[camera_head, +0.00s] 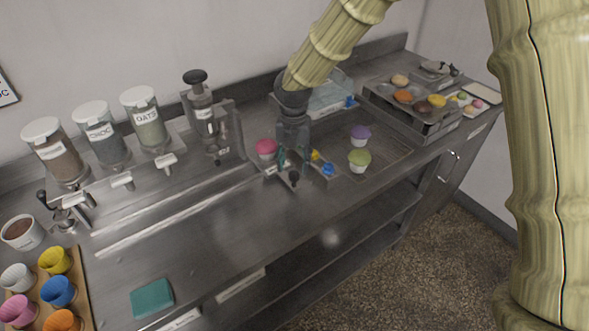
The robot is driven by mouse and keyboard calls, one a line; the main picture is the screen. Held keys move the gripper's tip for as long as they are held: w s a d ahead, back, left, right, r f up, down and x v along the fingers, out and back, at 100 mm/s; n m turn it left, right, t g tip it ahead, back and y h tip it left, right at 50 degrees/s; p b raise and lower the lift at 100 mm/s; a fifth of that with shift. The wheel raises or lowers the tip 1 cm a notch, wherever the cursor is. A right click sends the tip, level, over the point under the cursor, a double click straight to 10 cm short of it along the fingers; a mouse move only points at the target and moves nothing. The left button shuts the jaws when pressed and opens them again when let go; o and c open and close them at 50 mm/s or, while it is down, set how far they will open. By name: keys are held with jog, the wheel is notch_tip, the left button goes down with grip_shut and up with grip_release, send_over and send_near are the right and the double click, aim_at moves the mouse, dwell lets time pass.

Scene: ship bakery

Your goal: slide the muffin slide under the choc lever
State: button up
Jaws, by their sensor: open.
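The muffin slide (272,171) is a small metal carriage at the right end of a long rail on the steel counter. A pink-topped muffin (266,147) sits at its left side, and a dark knob (293,177) stands at its front. My gripper (294,165) points down over the slide just right of the pink muffin, fingers apart. I cannot tell whether they touch the knob. The choc lever (122,181), with a pale tab, projects below the CHOC dispenser (107,140), far left of the slide. My gripper hides part of the slide.
The rail (170,218) looks clear leftwards. OATS (144,125) and another dispenser (56,155) flank CHOC. A press (203,115) stands behind the rail. Purple (360,135) and green (359,160) muffins stand to the right. Colored cups (58,291) and a teal cloth (152,298) lie front left.

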aim_at(294, 174)
jog(key=shift+s+d+f+p, duration=0.15)
jog(key=shift+f+p, duration=0.3)
jog(key=shift+f, duration=1.65)
jog(key=shift+c, duration=0.3)
grip_shut()
